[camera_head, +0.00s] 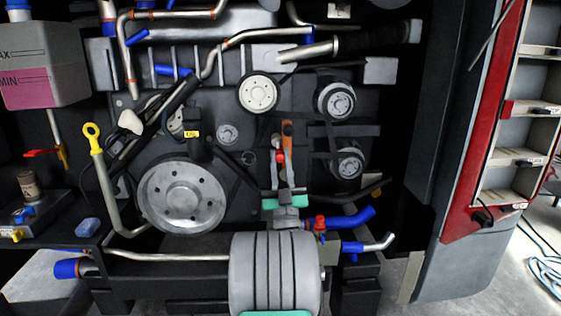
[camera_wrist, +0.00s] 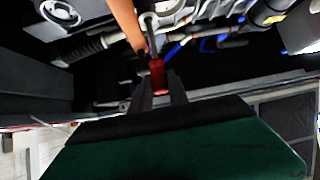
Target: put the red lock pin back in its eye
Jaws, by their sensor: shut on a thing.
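The red lock pin (camera_wrist: 157,76) is between the two dark fingers of my gripper (camera_wrist: 159,92) in the wrist view, gripped at its red body. Its grey shank points up and away, beside an orange bar (camera_wrist: 125,20). A pale rounded part lies at the shank's far end; I cannot tell whether it is the eye or whether the shank is in it. In the head view my gripper (camera_head: 282,172) is upright before the engine, with the red of the pin (camera_head: 281,156) at its tips, just below the orange bar (camera_head: 287,130). The eye cannot be made out there.
Pulleys (camera_head: 258,94) and a large grey wheel (camera_head: 182,196) surround the spot. A pipe with a black sleeve (camera_head: 365,42) crosses above. A red-topped fitting (camera_head: 320,223) and blue hose (camera_head: 352,218) sit low right. An open red-edged cabinet door (camera_head: 480,130) stands at right.

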